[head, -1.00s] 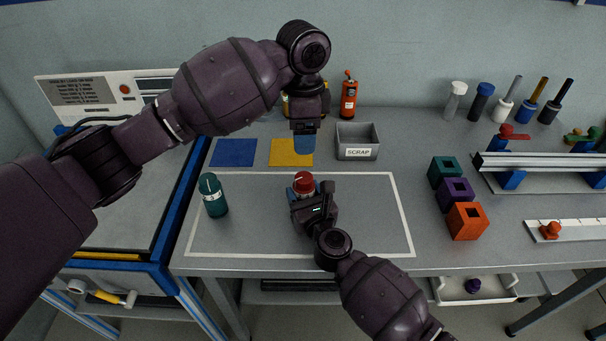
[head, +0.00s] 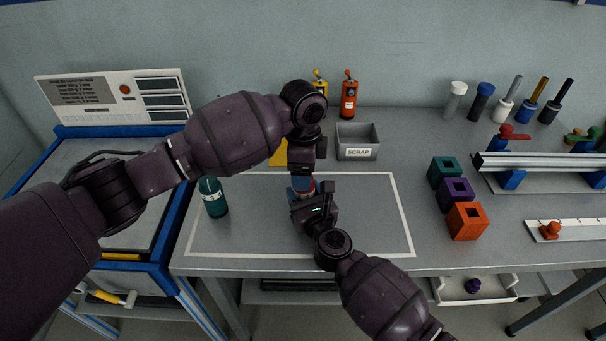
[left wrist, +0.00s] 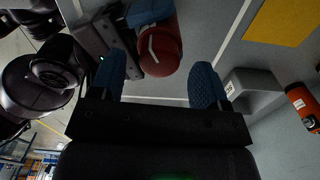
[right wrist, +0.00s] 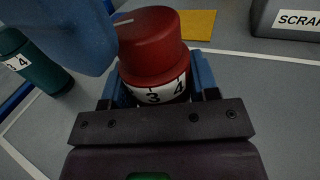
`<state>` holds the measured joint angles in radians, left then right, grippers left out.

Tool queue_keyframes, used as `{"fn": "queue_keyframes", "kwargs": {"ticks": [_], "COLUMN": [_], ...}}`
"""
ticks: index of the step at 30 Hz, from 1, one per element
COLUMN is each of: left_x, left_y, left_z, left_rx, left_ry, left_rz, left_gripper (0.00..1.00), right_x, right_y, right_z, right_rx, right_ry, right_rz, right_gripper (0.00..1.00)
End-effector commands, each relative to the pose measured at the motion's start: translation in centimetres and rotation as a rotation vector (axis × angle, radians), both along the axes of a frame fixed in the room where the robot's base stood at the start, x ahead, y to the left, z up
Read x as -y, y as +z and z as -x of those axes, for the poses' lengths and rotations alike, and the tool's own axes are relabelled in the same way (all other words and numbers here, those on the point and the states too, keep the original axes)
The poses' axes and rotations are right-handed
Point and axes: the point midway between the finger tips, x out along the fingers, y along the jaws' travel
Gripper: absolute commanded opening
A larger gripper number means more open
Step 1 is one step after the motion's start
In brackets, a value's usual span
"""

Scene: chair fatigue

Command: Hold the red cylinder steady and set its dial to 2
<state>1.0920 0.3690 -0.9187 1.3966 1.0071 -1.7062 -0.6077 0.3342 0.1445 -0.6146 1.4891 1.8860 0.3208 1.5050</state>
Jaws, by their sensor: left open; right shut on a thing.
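The red cylinder (right wrist: 152,52) stands upright in the right wrist view, its red cap above a white band showing 3 and 4. A pale line marks the cap's top; a 2 is not visible. My right gripper (right wrist: 157,85) is shut on the cylinder below the cap. My left gripper (head: 302,186) is open just over the cylinder in the head view, mostly hiding it. In the left wrist view the red cap (left wrist: 162,52) lies just beyond the open blue fingers (left wrist: 162,78), nearer the left one. A left finger (right wrist: 65,35) hangs beside the cap.
A teal cylinder (head: 213,198) with numbers stands left on the outlined mat area. A yellow square (head: 279,153) and a grey scrap bin (head: 357,142) lie behind. Colored blocks (head: 467,221) stand to the right. The outlined area right of my grippers is clear.

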Motion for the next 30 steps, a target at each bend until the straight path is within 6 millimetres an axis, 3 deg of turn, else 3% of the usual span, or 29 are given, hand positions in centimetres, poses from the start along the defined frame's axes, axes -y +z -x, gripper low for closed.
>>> {"fn": "queue_keyframes", "kwargs": {"ticks": [6, 16, 25, 30], "left_x": [0.0, 0.0, 0.0, 0.0], "left_y": [-1.6, -1.9, -1.8, -1.8], "left_z": [0.0, 0.0, 0.0, 0.0], "left_rx": [-0.001, 0.000, 0.000, 0.000], "left_ry": [0.000, 0.001, 0.001, 0.007], "left_rz": [0.000, 0.000, 0.000, 0.000], "left_gripper": [0.69, 0.68, 0.22, 0.20], "right_x": [0.0, 0.0, 0.0, 0.0], "right_y": [0.0, 0.0, 0.0, 0.0], "right_z": [0.0, 0.0, 0.0, 0.0], "right_rx": [0.000, 0.000, 0.000, 0.000], "right_ry": [0.000, 0.000, 0.000, 0.000], "right_rz": [0.000, 0.000, 0.000, 0.000], "right_gripper": [0.20, 0.20, 0.20, 0.20]}}
